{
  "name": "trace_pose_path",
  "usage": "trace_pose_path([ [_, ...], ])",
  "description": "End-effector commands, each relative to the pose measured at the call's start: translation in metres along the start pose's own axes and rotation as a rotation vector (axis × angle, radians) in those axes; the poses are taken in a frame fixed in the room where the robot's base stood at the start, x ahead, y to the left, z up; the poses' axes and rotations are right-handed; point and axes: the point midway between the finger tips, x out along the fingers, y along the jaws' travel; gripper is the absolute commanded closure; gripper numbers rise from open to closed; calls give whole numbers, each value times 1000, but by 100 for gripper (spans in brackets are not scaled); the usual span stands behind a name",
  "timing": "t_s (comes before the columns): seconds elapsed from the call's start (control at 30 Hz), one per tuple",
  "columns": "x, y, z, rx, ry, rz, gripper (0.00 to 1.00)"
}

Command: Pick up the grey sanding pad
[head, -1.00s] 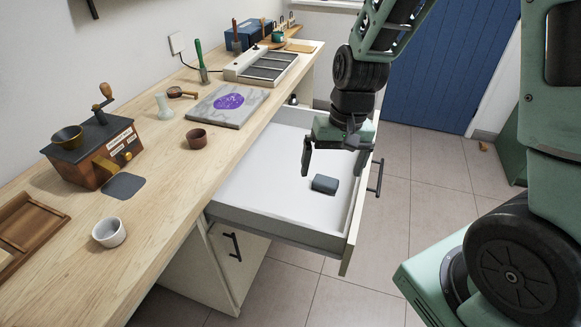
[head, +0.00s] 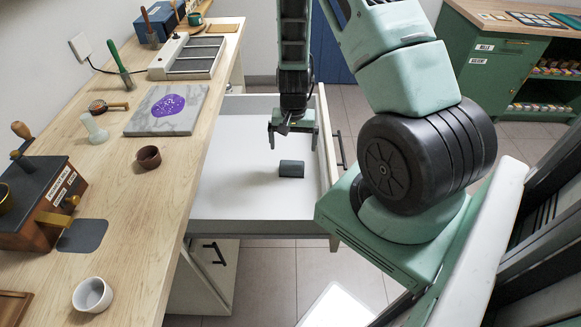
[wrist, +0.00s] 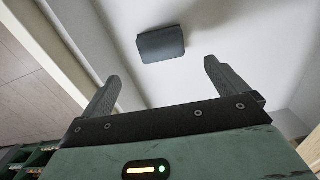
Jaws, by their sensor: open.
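The grey sanding pad (head: 291,169) is a small dark block lying on the white floor of the open drawer (head: 235,200). My gripper (head: 293,139) is over the drawer, above and a little behind the pad in the head view, with its fingers apart and nothing between them. In the wrist view the pad (wrist: 161,44) lies beyond the fingertips, roughly between the two fingers of my gripper (wrist: 157,72). The pad is clear of the fingers, and nothing hides it.
The drawer's front panel (head: 327,160) stands to the right of the pad. The wooden counter (head: 150,215) on the left holds a grinder (head: 40,205), a brown cup (head: 149,157), a white cup (head: 92,295) and a marble slab (head: 168,110). The rest of the drawer is empty.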

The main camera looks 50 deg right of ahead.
Motion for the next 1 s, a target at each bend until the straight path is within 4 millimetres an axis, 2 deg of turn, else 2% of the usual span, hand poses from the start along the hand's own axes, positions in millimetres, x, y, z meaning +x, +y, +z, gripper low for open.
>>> trace_pose_path([
  [0.1, 21, 1, 1, 1, -3, 1, 2],
  [0.2, 32, 0, 0, -1, -1, 1, 2],
  [0.47, 46, -1, 1, -1, 0, 0, 2],
  [0.8, 85, -3, 5, -1, -2, 1, 2],
  [1.0, 94, -4, 5, -1, 1, -1, 2],
])
